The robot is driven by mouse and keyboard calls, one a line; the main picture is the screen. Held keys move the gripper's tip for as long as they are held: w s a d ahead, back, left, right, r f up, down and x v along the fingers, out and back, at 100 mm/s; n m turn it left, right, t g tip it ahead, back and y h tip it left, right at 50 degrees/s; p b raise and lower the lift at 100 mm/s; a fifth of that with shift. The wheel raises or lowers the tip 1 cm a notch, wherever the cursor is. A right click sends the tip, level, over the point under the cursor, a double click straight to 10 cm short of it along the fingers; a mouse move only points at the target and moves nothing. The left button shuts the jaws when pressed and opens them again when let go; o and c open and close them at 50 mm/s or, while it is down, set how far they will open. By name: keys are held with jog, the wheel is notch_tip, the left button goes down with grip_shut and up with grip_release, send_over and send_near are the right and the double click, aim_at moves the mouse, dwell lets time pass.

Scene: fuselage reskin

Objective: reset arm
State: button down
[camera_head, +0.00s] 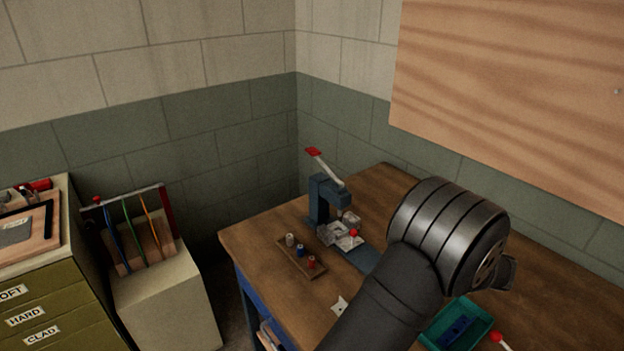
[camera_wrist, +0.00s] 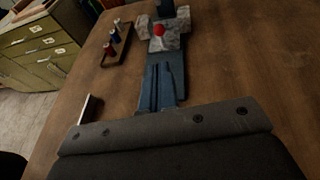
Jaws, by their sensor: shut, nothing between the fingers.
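My arm (camera_head: 385,310) rises from the bottom of the head view and ends in a large banded grey joint above the right part of the workbench. My gripper is hidden behind this joint in the head view. In the wrist view the dark grey body of my gripper (camera_wrist: 165,140) fills the bottom. It is shut and holds nothing, though its fingertips are hard to make out against the blue base behind. The workbench (camera_head: 560,290) has a brown wooden top.
A blue press (camera_head: 322,200) with a red-tipped lever stands at the back. A wooden rack (camera_head: 290,262) of small spools sits left of it. A teal tray (camera_head: 482,310) lies close below my arm's joint. Olive drawers (camera_head: 50,310) and a pale cabinet (camera_head: 170,300) stand left.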

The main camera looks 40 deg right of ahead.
jog(key=shift+w, duration=0.1)
jog(key=x, duration=1.3)
jog(key=shift+w, duration=0.25)
